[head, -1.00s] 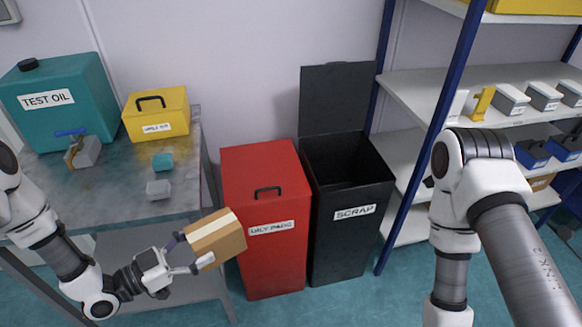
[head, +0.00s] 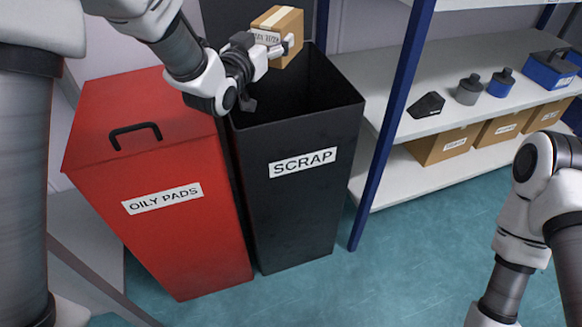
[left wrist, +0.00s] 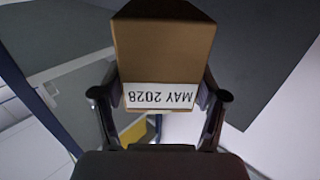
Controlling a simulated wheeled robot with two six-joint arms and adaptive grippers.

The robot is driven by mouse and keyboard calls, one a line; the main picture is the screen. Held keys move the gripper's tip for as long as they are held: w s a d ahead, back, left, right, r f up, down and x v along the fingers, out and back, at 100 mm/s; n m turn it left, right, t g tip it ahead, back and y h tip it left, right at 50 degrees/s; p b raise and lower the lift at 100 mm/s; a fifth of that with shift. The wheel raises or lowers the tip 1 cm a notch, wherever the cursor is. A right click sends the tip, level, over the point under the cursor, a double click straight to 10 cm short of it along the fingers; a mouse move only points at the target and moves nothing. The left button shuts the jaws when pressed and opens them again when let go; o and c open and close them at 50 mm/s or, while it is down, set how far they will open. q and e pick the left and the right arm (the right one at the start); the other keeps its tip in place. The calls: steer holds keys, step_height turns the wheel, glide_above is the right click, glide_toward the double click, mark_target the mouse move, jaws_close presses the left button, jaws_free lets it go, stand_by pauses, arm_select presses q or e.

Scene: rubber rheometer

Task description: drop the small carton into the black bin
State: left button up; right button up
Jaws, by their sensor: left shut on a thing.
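The small carton (head: 276,36) is brown cardboard with a white label. My left gripper (head: 275,48) is shut on it and holds it above the open mouth of the black bin, toward the back. In the left wrist view the carton (left wrist: 164,50) sits between the two fingers (left wrist: 160,98), and its label reads MAY 2028 upside down. The black bin (head: 300,205) is marked SCRAP and its lid stands raised behind. My left forearm and gripper hide part of the bin's rim and lid. The right gripper is out of view; only the right arm shows.
A red bin (head: 175,235) marked OILY PADS, with a closed lid and black handle, stands left of the black bin. A shelf rack with a blue post (head: 392,130) stands close on the right, holding cartons (head: 443,146) and small dark items. The floor in front is clear.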

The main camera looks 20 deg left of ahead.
mark_target(267, 23)
arm_select(q)
steer(key=shift+w+a+y, duration=0.1)
steer(key=shift+w+y, duration=0.2)
steer(key=shift+s+f+b, duration=0.15)
steer(key=shift+f+b, duration=0.1)
steer(key=shift+b, duration=0.3)
step_height(267, 23, down, 5)
steer(key=b, duration=0.3)
steer(key=shift+r+b, duration=0.1)
steer(key=shift+b, duration=0.3)
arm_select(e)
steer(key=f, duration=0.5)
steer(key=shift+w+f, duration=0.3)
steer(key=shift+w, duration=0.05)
arm_select(q)
steer(key=o, duration=1.7)
step_height(267, 23, up, 10)
steer(key=shift+r, duration=0.1)
